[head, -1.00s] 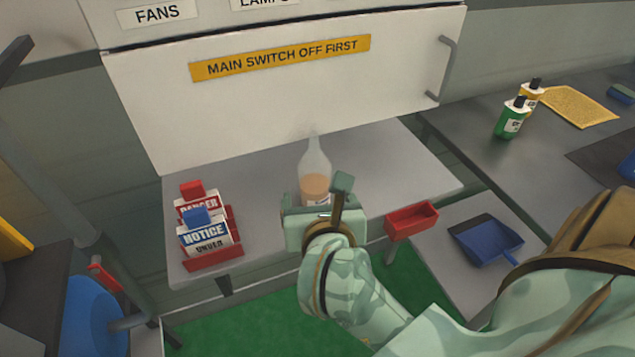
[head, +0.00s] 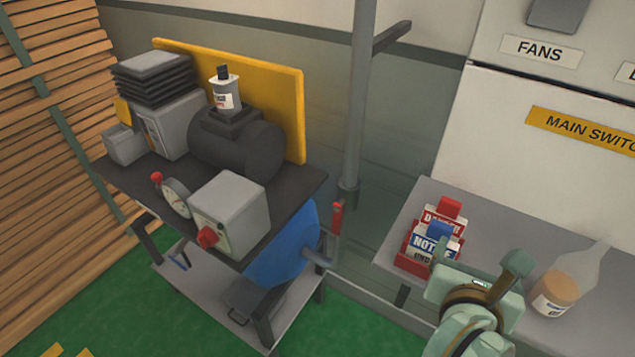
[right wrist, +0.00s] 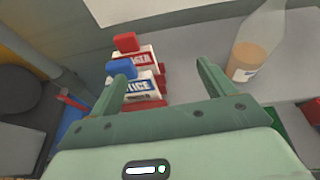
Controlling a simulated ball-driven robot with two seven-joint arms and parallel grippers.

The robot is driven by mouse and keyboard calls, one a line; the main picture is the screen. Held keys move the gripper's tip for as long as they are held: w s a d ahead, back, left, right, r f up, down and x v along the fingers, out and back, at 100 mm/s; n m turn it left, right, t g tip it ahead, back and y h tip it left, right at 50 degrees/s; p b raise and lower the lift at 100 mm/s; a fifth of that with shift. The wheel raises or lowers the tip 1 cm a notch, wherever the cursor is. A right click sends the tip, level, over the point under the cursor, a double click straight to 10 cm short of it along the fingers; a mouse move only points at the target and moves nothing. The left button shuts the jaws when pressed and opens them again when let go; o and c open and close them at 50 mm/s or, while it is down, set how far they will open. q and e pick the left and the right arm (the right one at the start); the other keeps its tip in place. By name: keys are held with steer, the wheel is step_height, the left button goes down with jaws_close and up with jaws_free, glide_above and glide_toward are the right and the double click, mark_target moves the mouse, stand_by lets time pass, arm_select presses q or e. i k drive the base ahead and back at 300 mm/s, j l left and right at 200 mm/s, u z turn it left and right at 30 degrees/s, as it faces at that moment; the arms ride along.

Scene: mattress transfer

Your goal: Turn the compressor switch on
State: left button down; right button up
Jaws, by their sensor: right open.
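The compressor stands on a dark bench (head: 290,185) at the left of the head view. It has a dark motor (head: 245,150), a blue tank (head: 285,250) below and a round gauge (head: 175,198). A grey box (head: 232,212) on the bench's front edge carries a red knob switch (head: 207,236); its setting is too small to tell. My right gripper (head: 478,258) is open and empty, right of the compressor and well apart from it, near the sign rack. Its two fingers (right wrist: 162,68) show spread in the right wrist view. My left gripper is not seen.
A red rack with danger and notice tags (head: 432,240) sits on the grey shelf (head: 500,228), with a bottle (head: 560,290) to its right. A grey post (head: 358,110) and a red-handled pipe valve (head: 337,220) stand between the compressor and the shelf.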

mark_target(206, 237)
steer(key=u, duration=0.7)
steer(key=i+l, duration=0.05)
